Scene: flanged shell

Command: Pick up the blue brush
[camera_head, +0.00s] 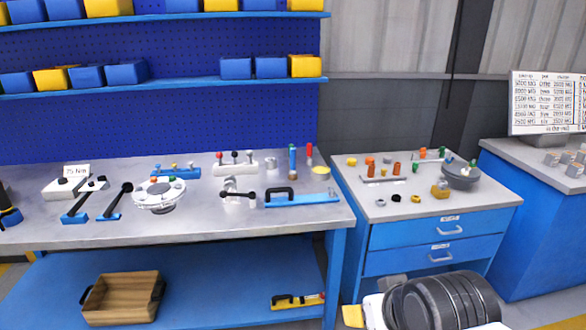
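Two blue things on the grey workbench could be the blue brush, and I cannot tell for sure which is. A long flat blue tool with a black loop handle (302,199) lies near the front right edge of the bench. I see no bristles clearly on either. Nothing touches them from my side. A dark ribbed rounded part and white pieces at the bottom right look like my own body. I cannot make out gripper fingers.
The workbench (215,226) also holds a round white fixture (159,195), black-handled blue tools (115,203) and a yellow round dish (320,171). A side cabinet (440,232) bears small parts. A wooden crate (122,298) and a yellow tool (297,301) sit on the lower shelf.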

